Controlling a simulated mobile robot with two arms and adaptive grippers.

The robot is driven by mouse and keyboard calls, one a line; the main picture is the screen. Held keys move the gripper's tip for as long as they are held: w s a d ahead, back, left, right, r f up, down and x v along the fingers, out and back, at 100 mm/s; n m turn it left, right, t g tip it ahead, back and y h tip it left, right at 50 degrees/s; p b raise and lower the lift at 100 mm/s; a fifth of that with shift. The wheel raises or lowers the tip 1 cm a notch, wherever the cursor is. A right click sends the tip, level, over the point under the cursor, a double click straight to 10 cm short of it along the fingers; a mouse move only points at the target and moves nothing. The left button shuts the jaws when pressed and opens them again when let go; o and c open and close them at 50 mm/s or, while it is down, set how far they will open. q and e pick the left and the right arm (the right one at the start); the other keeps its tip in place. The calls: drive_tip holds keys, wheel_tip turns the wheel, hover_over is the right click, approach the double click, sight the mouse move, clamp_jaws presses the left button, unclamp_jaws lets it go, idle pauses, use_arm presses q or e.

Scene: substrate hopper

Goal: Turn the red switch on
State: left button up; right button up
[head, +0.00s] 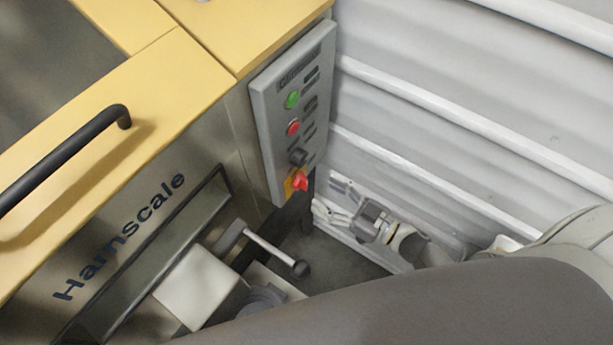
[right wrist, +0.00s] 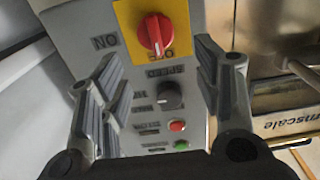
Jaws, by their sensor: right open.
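The red switch (head: 300,180) is a rotary knob on a yellow square plate at the lower end of a grey control panel (head: 264,128). In the right wrist view the panel appears upside down, and the red switch (right wrist: 155,33) has its grip upright in the picture, across from the "ON" lettering (right wrist: 105,42) at its left. The lettering below it is partly covered. My right gripper (head: 328,203) is beside the panel's lower end, open and empty. In the right wrist view its fingers (right wrist: 157,65) stand apart on either side of the panel, with the switch ahead between them.
A black knob (right wrist: 170,95), a red button (right wrist: 177,126) and a green button (right wrist: 181,145) share the panel. A corrugated grey wall (head: 470,110) is close on the right. The yellow-topped hopper (head: 185,80) and a ball-ended lever (head: 270,250) are at the left.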

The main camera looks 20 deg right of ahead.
sight(307, 183)
drive_tip(key=x, duration=0.6)
drive_tip(key=shift+d+p, duration=0.1)
drive_tip(key=shift+p, duration=0.2)
use_arm(q)
drive_tip(key=shift+w+r, duration=0.45)
drive_tip(key=shift+w, duration=0.15)
use_arm(e)
drive_tip(key=shift+w+a, duration=0.35)
drive_tip(key=shift+w, duration=0.15)
drive_tip(key=c, duration=0.9)
use_arm(q)
drive_tip(key=shift+s+a, duration=0.1)
drive_tip(key=shift+s, duration=0.3)
use_arm(e)
drive_tip(key=shift+c, duration=0.2)
